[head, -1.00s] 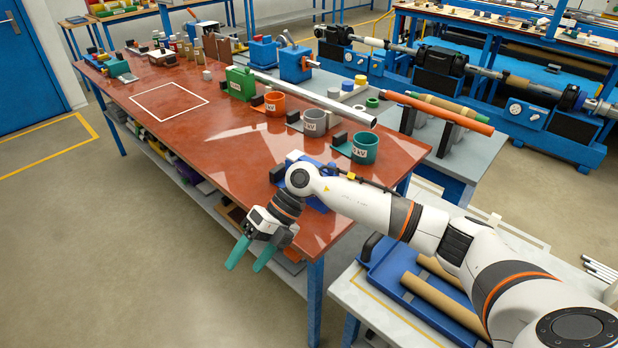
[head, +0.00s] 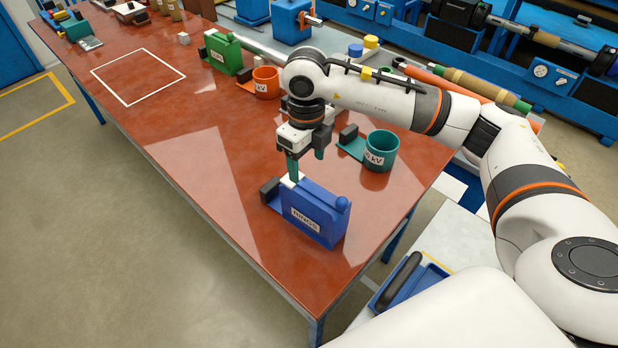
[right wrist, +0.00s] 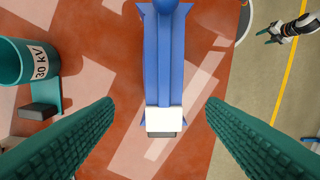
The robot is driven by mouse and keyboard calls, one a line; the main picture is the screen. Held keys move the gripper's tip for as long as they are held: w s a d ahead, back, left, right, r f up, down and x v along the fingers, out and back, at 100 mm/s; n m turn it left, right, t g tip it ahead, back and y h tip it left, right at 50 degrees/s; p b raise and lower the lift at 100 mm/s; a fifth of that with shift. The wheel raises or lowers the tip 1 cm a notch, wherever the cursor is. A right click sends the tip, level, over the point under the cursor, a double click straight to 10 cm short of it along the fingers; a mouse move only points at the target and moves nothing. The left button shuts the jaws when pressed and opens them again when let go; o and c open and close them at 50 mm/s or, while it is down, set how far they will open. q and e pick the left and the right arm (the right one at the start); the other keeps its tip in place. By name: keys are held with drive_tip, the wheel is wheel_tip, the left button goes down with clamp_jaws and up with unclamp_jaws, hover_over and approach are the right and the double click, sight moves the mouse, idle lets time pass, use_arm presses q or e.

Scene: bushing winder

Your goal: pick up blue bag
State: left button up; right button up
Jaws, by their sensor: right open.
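The blue bag (head: 312,215), with a white label on its front, stands upright near the front end of the red table. In the right wrist view the blue bag (right wrist: 164,75) runs down the middle, with a white patch and a dark end piece at its lower end. My right gripper (head: 305,162) points down just above the bag's far-left end. Its green fingers (right wrist: 159,105) are wide apart, one to each side of the bag, with nothing held. My left gripper (right wrist: 268,36) shows small at the upper right of the wrist view, away from the bag; its jaw state is unclear.
A teal cup (head: 381,150) on a base stands right of my right gripper. An orange cup (head: 266,82) and a green bag-like holder (head: 222,53) stand farther back. A white outlined square (head: 138,76) marks bare red table (head: 190,150) at the left.

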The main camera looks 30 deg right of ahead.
sight(306, 186)
drive_tip(key=f, duration=0.2)
drive_tip(key=f+p, duration=0.1)
drive_tip(key=f, duration=0.1)
drive_tip(key=f+p, duration=0.1)
drive_tip(key=f, duration=0.1)
drive_tip(key=shift+s+a, duration=0.2)
drive_tip(key=shift+s, duration=0.2)
drive_tip(key=shift+w+f+p, duration=0.15)
drive_tip(key=shift+f+p, duration=0.1)
drive_tip(key=shift+p, duration=0.1)
wheel_tip(306, 186, down, 4)
drive_tip(key=shift+r+p, duration=0.2)
drive_tip(key=shift+p, duration=0.85)
drive_tip(key=shift+f, duration=0.7)
use_arm(q)
drive_tip(key=r, duration=0.1)
drive_tip(key=s+r, duration=0.1)
drive_tip(key=r, duration=0.1)
drive_tip(key=s+r, duration=0.1)
drive_tip(key=r, duration=0.1)
drive_tip(key=shift+a, duration=0.25)
use_arm(e)
drive_tip(key=c, duration=1.2)
